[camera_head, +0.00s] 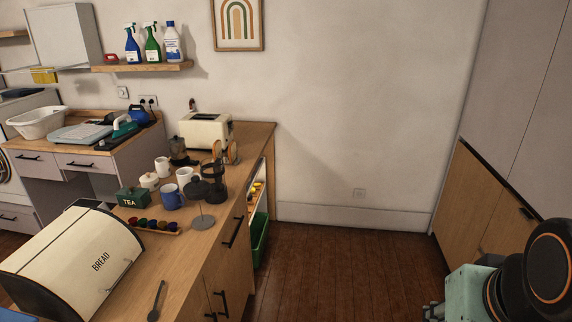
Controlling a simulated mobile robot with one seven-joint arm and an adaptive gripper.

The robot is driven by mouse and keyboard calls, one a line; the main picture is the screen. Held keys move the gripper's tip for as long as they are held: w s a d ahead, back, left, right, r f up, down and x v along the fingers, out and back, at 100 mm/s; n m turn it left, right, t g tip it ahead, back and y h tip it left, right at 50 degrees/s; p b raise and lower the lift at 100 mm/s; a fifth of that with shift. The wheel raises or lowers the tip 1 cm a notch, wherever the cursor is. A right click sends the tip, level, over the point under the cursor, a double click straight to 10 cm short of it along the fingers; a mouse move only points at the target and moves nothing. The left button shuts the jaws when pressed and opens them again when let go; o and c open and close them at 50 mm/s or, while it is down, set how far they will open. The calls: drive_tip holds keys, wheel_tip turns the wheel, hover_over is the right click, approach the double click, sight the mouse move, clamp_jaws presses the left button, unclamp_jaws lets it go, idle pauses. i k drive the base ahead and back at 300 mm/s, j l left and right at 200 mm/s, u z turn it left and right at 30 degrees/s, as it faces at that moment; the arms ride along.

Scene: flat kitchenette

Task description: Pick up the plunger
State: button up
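A plunger with a dark round lid and knob (197,188), a thin rod and a flat grey disc (202,222) stands on the wooden counter (190,258), near its right edge. It looks upright, with the disc at the bottom. A dark French press body (214,178) stands right behind it, partly hidden by the lid. My gripper (432,312) shows only in part at the bottom edge, right of centre, far from the plunger. Its fingers are too cut off to tell whether they are open or shut.
Left of the plunger are a blue mug (171,196), white cups, a green tea box (133,197) and a tray of coloured pods (153,226). A bread bin (75,262) and a dark spoon (156,301) lie nearer. The floor (340,262) is clear.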

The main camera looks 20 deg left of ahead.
sight(198, 189)
drive_tip(key=i+u, duration=0.35)
drive_tip(key=i, duration=0.15)
drive_tip(key=i+u, duration=0.35)
drive_tip(key=i, duration=0.15)
drive_tip(key=k+l, duration=0.05)
